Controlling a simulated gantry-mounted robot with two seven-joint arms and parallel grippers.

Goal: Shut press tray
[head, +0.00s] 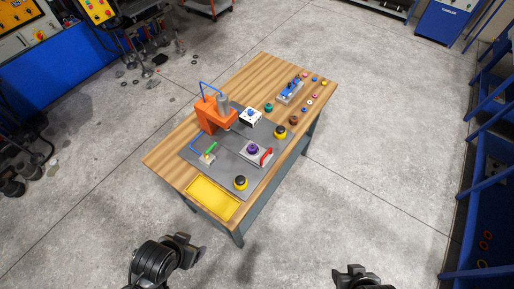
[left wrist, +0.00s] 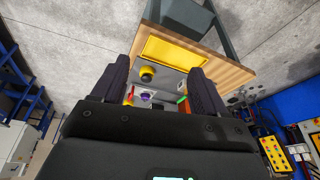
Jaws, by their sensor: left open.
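The orange press (head: 214,116) stands on a grey base plate (head: 222,158) on the wooden table. Its tray (head: 246,157) sits out in front of the press, with a red handle (head: 266,157) at its right and a purple round piece (head: 253,148) on it. The purple piece also shows between my fingers in the left wrist view (left wrist: 146,97). My left gripper (head: 190,248) is open and empty, off the table's near edge and well apart from the tray; its spread fingers show in the left wrist view (left wrist: 160,78). My right gripper (head: 358,273) is at the bottom edge, apart from the table.
Two yellow-and-black buttons (head: 240,183) flank the tray. A yellow bin (head: 212,198) lies at the near table corner. A green-handled fixture (head: 208,156) sits left of the tray. A blue-and-grey device (head: 290,91) and several coloured rings (head: 309,102) are farther back.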

